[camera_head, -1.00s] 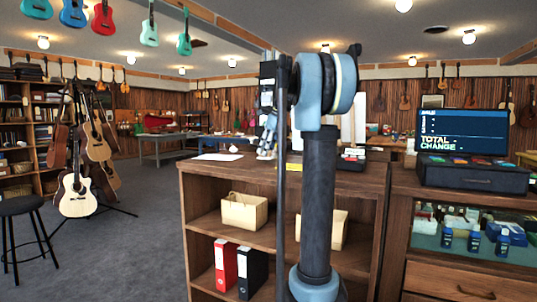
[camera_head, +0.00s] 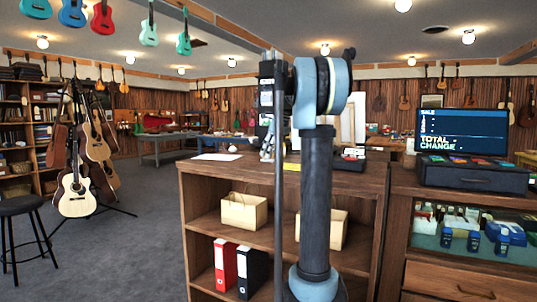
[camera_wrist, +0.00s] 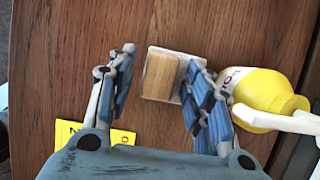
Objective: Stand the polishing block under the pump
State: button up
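The polishing block (camera_wrist: 160,76), wooden with a pale layer beneath or beside it, is on the dark wood counter top in the wrist view. My gripper (camera_wrist: 161,57) is open above it, with one blue-padded finger on each side and nothing visibly clamped. A yellow bottle with a white pump (camera_wrist: 264,92) is just right of the right finger. In the head view my gripper (camera_head: 267,150) is low over the counter, partly behind my own arm, and the block is hidden.
A yellow card (camera_wrist: 66,132) lies left of my gripper in the wrist view. A white paper (camera_head: 216,157) lies on the shelf unit's top (camera_head: 225,170).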

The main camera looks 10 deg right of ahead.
jog(key=v, duration=1.2)
dwell(0.5)
